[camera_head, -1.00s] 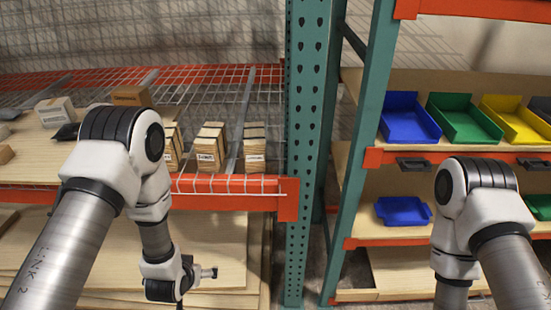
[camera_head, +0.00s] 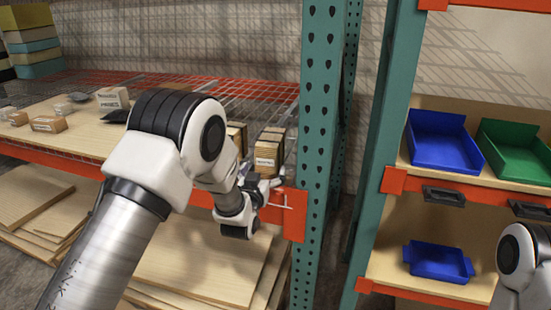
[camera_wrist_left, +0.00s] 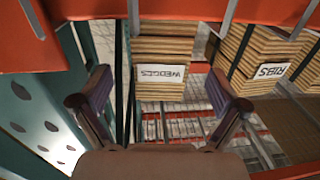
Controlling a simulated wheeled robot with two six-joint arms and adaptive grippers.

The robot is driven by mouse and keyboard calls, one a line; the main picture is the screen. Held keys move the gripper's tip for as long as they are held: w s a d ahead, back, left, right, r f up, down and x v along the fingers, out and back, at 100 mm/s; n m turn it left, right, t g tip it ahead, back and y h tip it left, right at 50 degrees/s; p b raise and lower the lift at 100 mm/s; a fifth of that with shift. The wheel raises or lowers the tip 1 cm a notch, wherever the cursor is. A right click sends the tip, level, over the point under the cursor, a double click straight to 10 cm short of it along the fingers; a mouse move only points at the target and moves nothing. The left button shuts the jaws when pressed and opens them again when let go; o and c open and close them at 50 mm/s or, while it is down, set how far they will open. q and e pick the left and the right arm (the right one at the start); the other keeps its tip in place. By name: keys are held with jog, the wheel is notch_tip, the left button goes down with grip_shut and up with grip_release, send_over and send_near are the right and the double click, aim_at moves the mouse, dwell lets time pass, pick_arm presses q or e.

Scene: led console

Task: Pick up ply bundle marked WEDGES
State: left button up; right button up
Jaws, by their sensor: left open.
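The ply bundle marked WEDGES (camera_wrist_left: 163,48) is a strapped stack of light wood sheets with a white label, upside down in the left wrist view. In the head view, the bundle (camera_head: 267,153) at the right end of the rack shelf appears to be the same one; its label is too small to read. My left gripper (camera_wrist_left: 159,92) is open, its fingers spread to either side of the label, with nothing between them. In the head view the left gripper (camera_head: 268,184) is low in front of that bundle. My right gripper is out of view.
The bundle marked RIBS (camera_wrist_left: 262,58) stands beside WEDGES. An orange shelf beam (camera_head: 295,215) and green upright (camera_head: 318,120) are close to the left gripper. Cartons (camera_head: 113,98) lie farther left. Blue bins (camera_head: 440,138) sit on the right rack.

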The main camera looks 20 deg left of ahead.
pick_arm(q)
jog(key=shift+w+r, duration=0.25)
jog(key=shift+w, duration=0.7)
jog(key=w, duration=0.3)
jog(key=w+f, duration=0.1)
jog(key=w, duration=0.1)
jog(key=shift+w+a+p, duration=0.25)
jog(key=shift+p, duration=0.15)
jog(key=shift+s+r, duration=0.1)
jog(key=shift+r, duration=0.05)
jog(key=shift+c, duration=0.7)
jog(key=c, duration=1.6)
